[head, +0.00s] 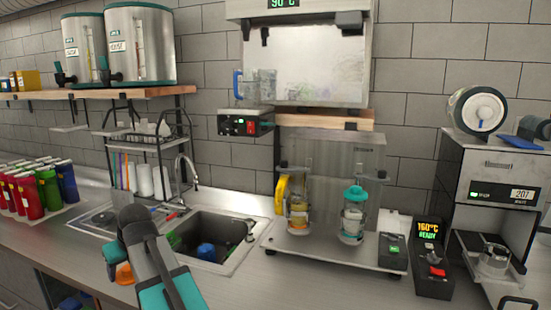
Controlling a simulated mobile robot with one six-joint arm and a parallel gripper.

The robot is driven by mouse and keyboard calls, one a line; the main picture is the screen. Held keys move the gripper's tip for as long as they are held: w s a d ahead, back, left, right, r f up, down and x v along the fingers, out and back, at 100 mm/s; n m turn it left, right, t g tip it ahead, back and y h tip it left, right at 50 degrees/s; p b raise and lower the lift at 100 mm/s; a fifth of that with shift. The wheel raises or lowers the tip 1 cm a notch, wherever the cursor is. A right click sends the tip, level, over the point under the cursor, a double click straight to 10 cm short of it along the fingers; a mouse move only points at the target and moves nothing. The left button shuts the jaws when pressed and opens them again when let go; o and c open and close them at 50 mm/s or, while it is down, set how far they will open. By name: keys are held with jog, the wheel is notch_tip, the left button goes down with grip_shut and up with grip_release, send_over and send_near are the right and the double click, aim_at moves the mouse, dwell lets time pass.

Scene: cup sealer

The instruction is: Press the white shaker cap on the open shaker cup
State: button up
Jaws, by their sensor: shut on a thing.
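My grey and teal arm (158,262) rises from the bottom edge at the left of the sink. I cannot make out my gripper's fingers or what they hold. I cannot make out a loose white shaker cap. Two clear cups stand on the steel stand behind the counter's middle. The left cup (298,214) is beside a yellow handle, and I cannot tell if its top is open. The right cup (352,222) has a teal top. An orange thing (124,273) shows beside my arm near the counter's front edge.
The sink (215,238) is behind and right of my arm. Red, green and blue cups (40,190) crowd the left counter. A drying rack (150,165) stands behind the sink. A black 160°C device (431,262) and a steel machine (490,190) are at right.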

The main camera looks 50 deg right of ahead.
jog(key=s+d+r+p, duration=0.2)
jog(key=d+r, duration=0.2)
jog(key=d, duration=0.7)
jog(key=s+d+r+p, duration=0.2)
jog(key=d+r, duration=0.2)
jog(key=d, duration=0.6)
jog(key=s+d+r+p, duration=0.2)
jog(key=d+r, duration=0.2)
jog(key=d, duration=0.7)
jog(key=s+d+r+p, duration=0.1)
jog(key=s+d+r, duration=0.2)
jog(key=s+d, duration=0.2)
jog(key=s+d+r+p, duration=0.2)
jog(key=s+d+r, duration=0.2)
jog(key=d, duration=0.6)
jog(key=s+d+r+m+p, duration=0.1)
jog(key=s+d+r, duration=0.3)
jog(key=s+d, duration=0.4)
jog(key=shift+s+h, duration=0.25)
jog(key=shift+h, duration=0.05)
jog(key=shift+f, duration=0.25)
notch_tip(320, 180, down, 6)
jog(key=b, duration=0.2)
jog(key=shift+w+r, duration=0.1)
jog(key=shift+w, duration=0.05)
